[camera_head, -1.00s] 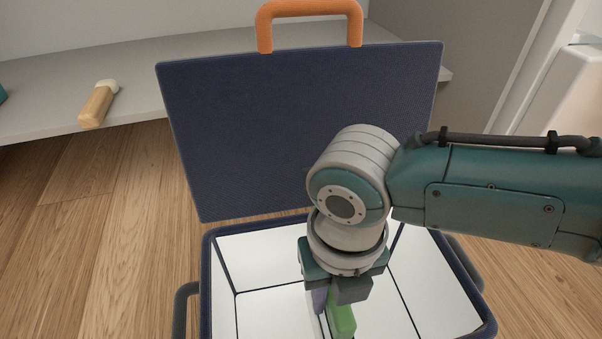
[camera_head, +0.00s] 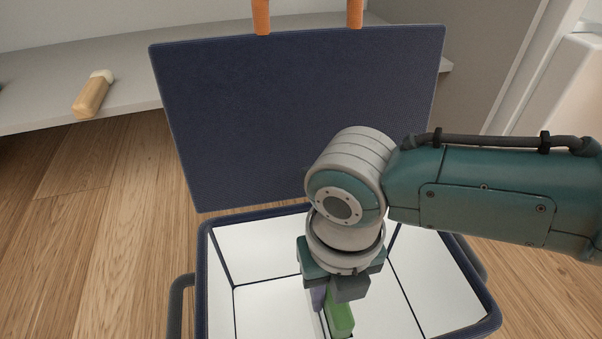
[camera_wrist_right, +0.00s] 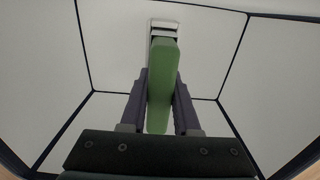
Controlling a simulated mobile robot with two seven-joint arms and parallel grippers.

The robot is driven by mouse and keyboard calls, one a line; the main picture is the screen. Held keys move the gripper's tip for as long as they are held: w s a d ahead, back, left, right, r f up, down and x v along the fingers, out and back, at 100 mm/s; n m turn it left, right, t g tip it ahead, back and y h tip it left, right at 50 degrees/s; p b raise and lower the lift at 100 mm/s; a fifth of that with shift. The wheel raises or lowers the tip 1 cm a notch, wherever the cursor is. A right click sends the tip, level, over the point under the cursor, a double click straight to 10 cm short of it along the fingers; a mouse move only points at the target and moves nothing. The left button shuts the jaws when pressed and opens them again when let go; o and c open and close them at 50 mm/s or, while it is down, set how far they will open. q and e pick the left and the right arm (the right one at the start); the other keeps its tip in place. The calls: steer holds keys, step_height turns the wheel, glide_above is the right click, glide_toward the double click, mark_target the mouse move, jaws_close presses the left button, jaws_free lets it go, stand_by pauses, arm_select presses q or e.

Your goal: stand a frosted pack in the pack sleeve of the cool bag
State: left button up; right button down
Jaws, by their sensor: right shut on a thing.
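The cool bag (camera_head: 484,290) stands open below me, dark blue outside with a white lining, its lid (camera_head: 300,110) upright behind it. My right gripper (camera_head: 333,300) points down inside the bag and is shut on a green pack (camera_head: 341,318). In the right wrist view the pack (camera_wrist_right: 162,85) is held between the two dark fingers (camera_wrist_right: 160,105). A pale sleeve (camera_wrist_right: 164,25) shows at the pack's far end on the white lining. I cannot tell whether the pack's end is inside it. Frost on the pack is not clear. My left gripper is not in view.
A grey shelf (camera_head: 45,85) runs behind the bag, with a wooden-handled object (camera_head: 92,95) on it. The bag's side handle (camera_head: 180,305) sticks out at the left. The wooden floor (camera_head: 110,220) left of the bag is clear.

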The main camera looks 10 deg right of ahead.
steer(key=c, duration=0.6)
jaws_free()
steer(key=shift+o, duration=0.2)
